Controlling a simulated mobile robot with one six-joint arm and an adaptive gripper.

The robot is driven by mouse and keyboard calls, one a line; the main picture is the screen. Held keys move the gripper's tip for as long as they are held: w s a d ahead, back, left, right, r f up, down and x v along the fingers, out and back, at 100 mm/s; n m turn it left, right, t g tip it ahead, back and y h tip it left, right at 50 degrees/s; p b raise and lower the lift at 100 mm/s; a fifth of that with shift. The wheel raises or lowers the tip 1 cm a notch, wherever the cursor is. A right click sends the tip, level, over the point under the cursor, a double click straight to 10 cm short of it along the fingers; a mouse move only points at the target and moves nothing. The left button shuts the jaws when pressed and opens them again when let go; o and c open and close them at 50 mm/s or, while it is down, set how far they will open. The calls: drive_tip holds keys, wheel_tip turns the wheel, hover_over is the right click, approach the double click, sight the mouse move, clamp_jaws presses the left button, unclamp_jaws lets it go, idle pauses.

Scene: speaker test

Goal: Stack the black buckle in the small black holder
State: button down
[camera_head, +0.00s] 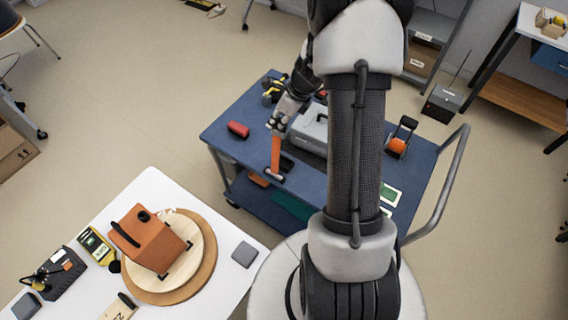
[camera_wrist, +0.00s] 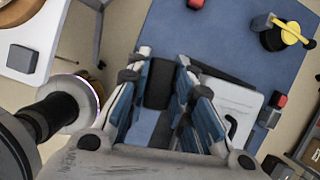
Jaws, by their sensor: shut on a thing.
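My gripper (camera_head: 279,124) is over the left part of the blue cart, beside the grey case. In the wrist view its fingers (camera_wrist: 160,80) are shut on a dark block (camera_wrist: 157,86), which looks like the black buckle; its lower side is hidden. In the head view an upright orange piece (camera_head: 276,153) shows just below the fingers; I cannot tell whether it touches them. A dark flat thing (camera_head: 286,164) lies beside it on the cart. I cannot tell whether this is the small black holder.
The blue cart (camera_head: 222,128) carries a grey case (camera_head: 312,133), a red item (camera_head: 238,129) and a black-orange tool (camera_head: 398,143). A white table (camera_head: 150,190) at lower left holds an orange box (camera_head: 152,238) on round boards. Open floor lies between them.

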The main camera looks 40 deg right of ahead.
drive_tip(key=shift+m+h, duration=0.4)
drive_tip(key=shift+m, duration=0.5)
drive_tip(key=f+b, duration=0.3)
drive_tip(key=f, duration=0.3)
drive_tip(key=d+f+b, duration=0.1)
drive_tip(key=f+b, duration=0.2)
drive_tip(key=f, duration=0.3)
drive_tip(key=d+f+b, duration=0.1)
drive_tip(key=f+b, duration=0.3)
drive_tip(key=f, duration=0.3)
drive_tip(key=shift+a, duration=0.1)
drive_tip(key=shift+f+b, duration=0.35)
drive_tip(key=shift+b, duration=0.05)
drive_tip(key=c, duration=1.8)
unclamp_jaws()
drive_tip(key=shift+c, duration=0.2)
drive_tip(key=o, duration=0.4)
